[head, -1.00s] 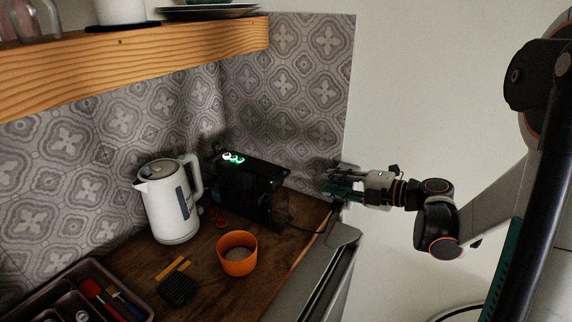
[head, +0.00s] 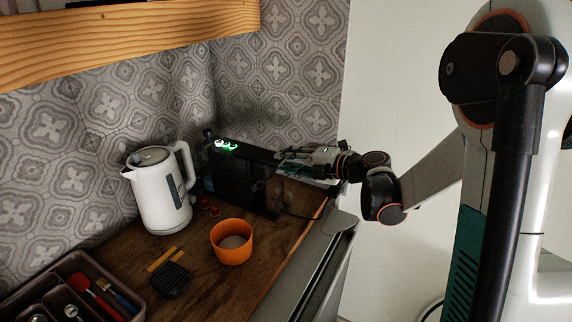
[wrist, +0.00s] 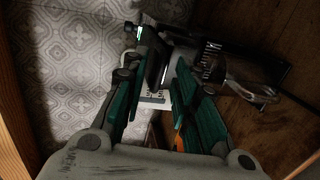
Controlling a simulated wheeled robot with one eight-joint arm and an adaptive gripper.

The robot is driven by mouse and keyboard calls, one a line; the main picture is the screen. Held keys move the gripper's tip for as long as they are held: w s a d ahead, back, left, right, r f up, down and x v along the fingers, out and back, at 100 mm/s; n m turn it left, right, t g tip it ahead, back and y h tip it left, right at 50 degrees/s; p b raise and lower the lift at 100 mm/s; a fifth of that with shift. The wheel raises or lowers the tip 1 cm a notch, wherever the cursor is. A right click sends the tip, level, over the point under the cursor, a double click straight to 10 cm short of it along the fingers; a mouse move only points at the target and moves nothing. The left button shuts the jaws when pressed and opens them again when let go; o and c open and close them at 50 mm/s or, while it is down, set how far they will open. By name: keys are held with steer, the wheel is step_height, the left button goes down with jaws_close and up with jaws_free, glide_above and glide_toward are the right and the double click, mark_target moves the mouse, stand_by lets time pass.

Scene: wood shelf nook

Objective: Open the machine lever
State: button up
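The black coffee machine (head: 232,180) stands on the wooden counter against the tiled wall, with green lit buttons on its top. My gripper (head: 284,156) is at the right end of the machine's top, coming in from the right. In the wrist view my gripper (wrist: 164,72) has its two teal fingers apart, with the dark machine (wrist: 207,62) close beyond the tips. A dark part shows between the fingertips; I cannot tell whether it is the lever or whether the fingers touch it. The lever cannot be made out clearly in the head view.
A white kettle (head: 158,192) stands left of the machine. An orange bowl (head: 232,252) is in front of it. A black item (head: 170,280) and a cutlery tray (head: 60,290) lie nearer. A wooden shelf (head: 120,38) hangs above; a wall is at the right.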

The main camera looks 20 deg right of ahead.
steer(key=shift+w+a+f, duration=0.1)
steer(key=shift+w+a, duration=0.2)
jaws_close()
